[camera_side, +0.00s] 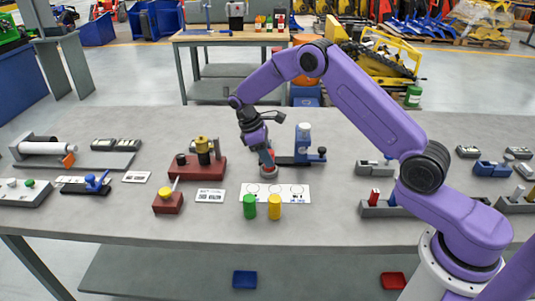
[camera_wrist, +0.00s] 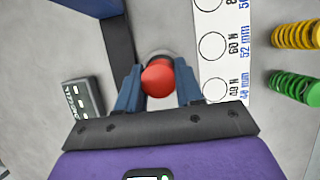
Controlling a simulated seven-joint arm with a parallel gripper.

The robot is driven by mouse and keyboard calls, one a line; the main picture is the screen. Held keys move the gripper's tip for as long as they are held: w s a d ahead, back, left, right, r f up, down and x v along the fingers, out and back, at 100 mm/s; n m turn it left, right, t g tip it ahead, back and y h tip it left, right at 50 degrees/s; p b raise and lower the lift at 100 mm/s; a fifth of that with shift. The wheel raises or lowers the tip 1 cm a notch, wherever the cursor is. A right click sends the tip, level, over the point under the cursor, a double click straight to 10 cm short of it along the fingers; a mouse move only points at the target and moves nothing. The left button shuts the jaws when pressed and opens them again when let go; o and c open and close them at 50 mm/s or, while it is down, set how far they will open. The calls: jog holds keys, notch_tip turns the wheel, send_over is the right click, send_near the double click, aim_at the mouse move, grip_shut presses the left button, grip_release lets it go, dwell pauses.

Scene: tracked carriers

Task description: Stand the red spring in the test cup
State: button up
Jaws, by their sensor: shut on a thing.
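My gripper (camera_side: 267,157) is over the grey table, beside the blue test stand (camera_side: 303,143). In the wrist view the two blue fingers of my gripper (camera_wrist: 158,88) are shut on the red spring (camera_wrist: 158,76), which is seen end-on from above. In the side view the red spring (camera_side: 269,154) shows only as a small patch at the fingertips. A pale grey round shape, perhaps the rim of the test cup (camera_wrist: 157,54), shows just past the spring. Whether the spring is inside it or above it I cannot tell.
A white card (camera_side: 292,188) with printed circles lies just in front. A green spring (camera_side: 249,207) and a yellow spring (camera_side: 274,207) stand at its front edge. A red block with a yellow-topped post (camera_side: 203,160) is to the left. A small grey box (camera_wrist: 83,98) lies near the gripper.

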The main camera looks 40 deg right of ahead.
jog(key=shift+f, duration=0.4)
jog(key=o, duration=1.6)
jog(key=shift+r, duration=3.5)
